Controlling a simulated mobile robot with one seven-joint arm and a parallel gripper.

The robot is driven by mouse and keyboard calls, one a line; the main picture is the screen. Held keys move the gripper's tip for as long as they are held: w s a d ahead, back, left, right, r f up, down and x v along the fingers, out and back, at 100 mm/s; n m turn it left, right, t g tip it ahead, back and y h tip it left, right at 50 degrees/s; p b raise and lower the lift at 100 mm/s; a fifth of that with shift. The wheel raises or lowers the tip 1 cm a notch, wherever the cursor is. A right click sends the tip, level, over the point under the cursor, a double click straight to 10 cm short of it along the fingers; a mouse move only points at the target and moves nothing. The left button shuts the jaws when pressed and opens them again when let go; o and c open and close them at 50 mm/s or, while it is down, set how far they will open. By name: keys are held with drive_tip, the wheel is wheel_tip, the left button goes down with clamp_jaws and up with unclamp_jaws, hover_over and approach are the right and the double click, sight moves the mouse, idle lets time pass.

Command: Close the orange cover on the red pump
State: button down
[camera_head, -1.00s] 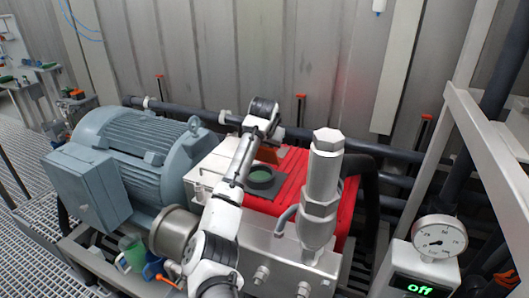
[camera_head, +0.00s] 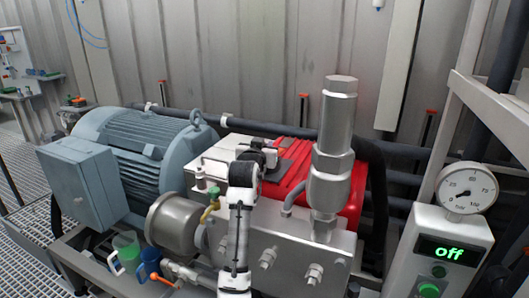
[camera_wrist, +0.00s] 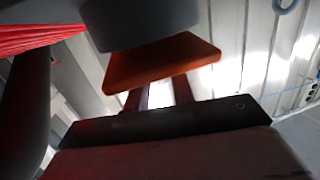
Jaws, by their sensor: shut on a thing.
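The red pump (camera_head: 288,178) stands in the middle of the head view, with its ribbed red top partly hidden behind my arm and a metal cylinder. My gripper (camera_head: 264,150) is over the pump's top, left of the red ribs. In the wrist view the orange cover (camera_wrist: 165,60) shows close up as a tilted orange plate on two narrow arms. It lies right beside a dark round part (camera_wrist: 140,22); whether they touch I cannot tell. My gripper is shut on the orange cover, but the contact is not clearly visible. In the head view the cover is hidden.
A grey-blue motor (camera_head: 130,165) stands left of the pump. A tall metal cylinder (camera_head: 333,150) rises close to the right of my gripper. A gauge (camera_head: 466,188) and an "off" display box (camera_head: 450,250) stand at the right. Dark pipes run behind along the wall.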

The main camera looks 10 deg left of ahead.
drive_tip(key=shift+s+f+t, duration=0.15)
drive_tip(key=shift+f+t, duration=0.15)
drive_tip(key=shift+f, duration=0.1)
drive_tip(key=shift+s+a+f+b, duration=0.1)
drive_tip(key=shift+s+f+b, duration=0.1)
drive_tip(key=shift+f+b, duration=0.3)
drive_tip(key=c, duration=1.2)
unclamp_jaws()
drive_tip(key=shift+o, duration=0.2)
drive_tip(key=shift+r, duration=0.15)
wheel_tip(320, 180, up, 20)
